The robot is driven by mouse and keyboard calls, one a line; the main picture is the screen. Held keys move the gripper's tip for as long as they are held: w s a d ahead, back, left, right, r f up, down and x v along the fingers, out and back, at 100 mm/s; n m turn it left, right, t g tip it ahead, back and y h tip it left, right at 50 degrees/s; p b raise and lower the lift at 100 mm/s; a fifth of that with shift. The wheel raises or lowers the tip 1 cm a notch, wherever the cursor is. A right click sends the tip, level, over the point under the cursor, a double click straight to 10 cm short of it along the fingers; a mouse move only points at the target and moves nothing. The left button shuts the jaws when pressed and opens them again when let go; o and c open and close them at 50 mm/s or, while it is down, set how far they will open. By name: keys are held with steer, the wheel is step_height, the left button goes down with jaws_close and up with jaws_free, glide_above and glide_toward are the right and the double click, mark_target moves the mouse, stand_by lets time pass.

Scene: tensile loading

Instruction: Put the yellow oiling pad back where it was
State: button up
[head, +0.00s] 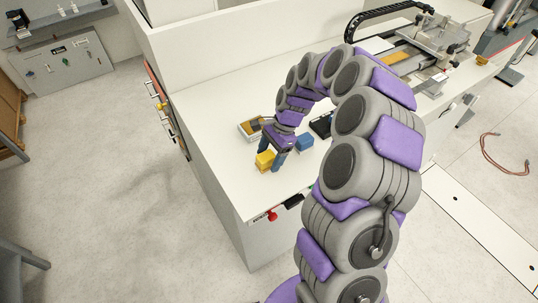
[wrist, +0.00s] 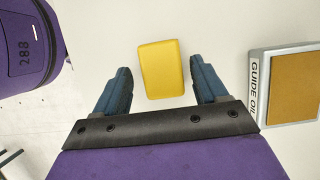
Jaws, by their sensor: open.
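The yellow oiling pad (head: 265,160) lies on the white bench top near its front left corner. In the wrist view the yellow pad (wrist: 161,69) is ahead of and between my two blue fingers, with a gap on each side. My gripper (head: 270,157) is open and points down at the bench by the pad; in the wrist view its fingertips (wrist: 160,78) flank the pad's near part. A tray labelled "GUIDE OIL" (wrist: 253,85) with an orange-brown surface is to the right in the wrist view. The tray (head: 243,131) is behind the gripper in the head view.
A blue block (head: 305,143) and a dark item (head: 321,126) are on the bench just right of my gripper. A machine with rails (head: 425,50) stands at the back right. A red knob (head: 272,215) is on the bench front. Bench space left of the pad is clear.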

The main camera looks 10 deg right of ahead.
steer(key=p+v, duration=0.3)
steer(key=v, duration=0.9)
steer(key=s+a+r+n, duration=0.4)
steer(key=s+a+r, duration=0.1)
steer(key=s, duration=0.2)
steer(key=s+n+h, duration=0.4)
steer(key=s+n, duration=0.6)
steer(key=s, duration=1.8)
steer(key=shift+s, duration=0.35)
steer(key=shift+r, duration=0.15)
